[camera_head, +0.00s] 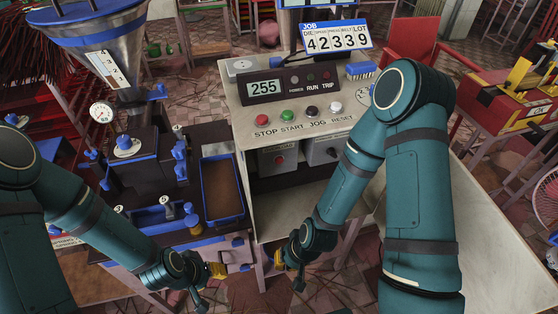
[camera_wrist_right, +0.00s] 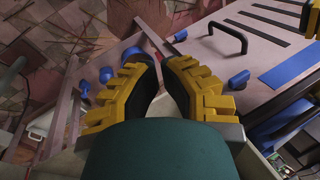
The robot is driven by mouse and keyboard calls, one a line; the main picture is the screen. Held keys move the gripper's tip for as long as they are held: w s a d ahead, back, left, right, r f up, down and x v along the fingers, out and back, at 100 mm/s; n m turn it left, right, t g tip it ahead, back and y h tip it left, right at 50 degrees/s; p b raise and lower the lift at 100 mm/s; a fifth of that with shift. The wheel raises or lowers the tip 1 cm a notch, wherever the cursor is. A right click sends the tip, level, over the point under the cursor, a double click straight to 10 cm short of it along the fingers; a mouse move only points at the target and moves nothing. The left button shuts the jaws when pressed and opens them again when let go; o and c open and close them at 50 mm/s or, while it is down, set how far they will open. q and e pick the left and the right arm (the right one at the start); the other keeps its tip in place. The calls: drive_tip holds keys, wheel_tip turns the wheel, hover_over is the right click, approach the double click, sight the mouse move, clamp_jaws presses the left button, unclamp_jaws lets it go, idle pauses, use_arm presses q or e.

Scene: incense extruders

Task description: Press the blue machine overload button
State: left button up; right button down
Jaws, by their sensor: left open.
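The blue-trimmed machine (camera_head: 140,160) stands at the left of the head view, with a blue hopper above. To its right is a grey control cabinet (camera_head: 240,105). A round red button (camera_head: 280,159) sits on a grey box under the cabinet's panel. I cannot tell which button is the overload button. My left gripper (camera_head: 220,270) is open and empty, low in front of the blue-trimmed machine. My right gripper (camera_head: 279,263) is below the cabinet front, apart from the red button. In the right wrist view its yellow fingers (camera_wrist_right: 160,75) have a gap between them and hold nothing.
STOP (camera_head: 261,117), START, JOG and RESET buttons line the panel's top, beneath a display (camera_head: 264,88) reading 255. A blue tray (camera_head: 222,188) lies between machine and cabinet. A pale bench (camera_head: 490,235) stands at right. A black handle (camera_wrist_right: 228,35) shows in the wrist view.

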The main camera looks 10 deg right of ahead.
drive_tip(key=s+r+m+g+y+p, duration=0.1)
drive_tip(key=s+r+m+g+p, duration=0.1)
drive_tip(key=s+m+g, duration=0.35)
drive_tip(key=s+a+r+m+t+y+p, duration=0.1)
drive_tip(key=s+a+r+m+y+p, duration=0.15)
drive_tip(key=a+r+m+y, duration=0.4)
drive_tip(key=w+d+r+m+t+y+p, duration=0.2)
drive_tip(key=w+r+m+t+y+p, duration=0.3)
drive_tip(key=w+m+t, duration=0.6)
drive_tip(key=w+d+r+m+t+h+b, duration=0.1)
drive_tip(key=w+d+m+t+h, duration=0.4)
drive_tip(key=m, duration=0.5)
drive_tip(key=shift+w+d+r+h, duration=0.35)
drive_tip(key=shift+w+d+r, duration=0.55)
drive_tip(key=shift+d, duration=0.25)
